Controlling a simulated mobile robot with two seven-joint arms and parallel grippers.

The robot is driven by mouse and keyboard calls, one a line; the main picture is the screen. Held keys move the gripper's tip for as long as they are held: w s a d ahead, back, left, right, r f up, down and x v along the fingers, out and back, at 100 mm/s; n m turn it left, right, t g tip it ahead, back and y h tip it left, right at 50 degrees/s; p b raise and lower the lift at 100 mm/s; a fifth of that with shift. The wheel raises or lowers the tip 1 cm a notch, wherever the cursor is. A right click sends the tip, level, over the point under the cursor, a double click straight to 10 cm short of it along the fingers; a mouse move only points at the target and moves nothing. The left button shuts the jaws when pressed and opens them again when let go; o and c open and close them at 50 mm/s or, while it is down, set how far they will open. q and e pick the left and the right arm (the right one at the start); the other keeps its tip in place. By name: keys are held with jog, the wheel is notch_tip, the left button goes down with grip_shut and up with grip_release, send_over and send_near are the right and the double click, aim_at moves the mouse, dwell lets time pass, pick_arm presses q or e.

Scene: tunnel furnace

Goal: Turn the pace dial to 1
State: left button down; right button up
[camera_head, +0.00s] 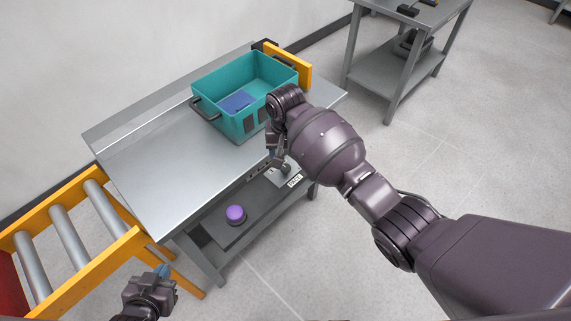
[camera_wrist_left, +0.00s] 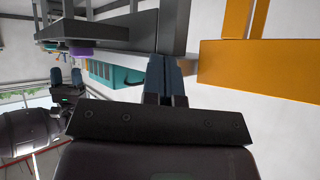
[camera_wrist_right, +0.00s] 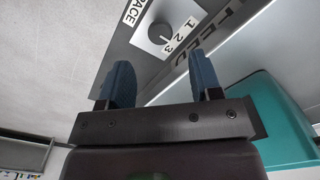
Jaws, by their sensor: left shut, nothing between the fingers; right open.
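My left gripper (camera_head: 163,271) is shut and empty, low at the front left.
A teal bin (camera_head: 223,121) with a blue item inside stands on the metal table (camera_head: 150,165). A purple button (camera_head: 236,214) sits on a low shelf below. A yellow roller conveyor (camera_head: 70,235) adjoins at left. A grey cart (camera_head: 395,70) stands behind right, with clear floor between.

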aim_at(286, 167)
notch_tip(286, 167, down, 5)
jog(key=shift+r+b, duration=0.1)
jog(key=shift+b, duration=0.45)
jog(key=shift+f, duration=0.85)
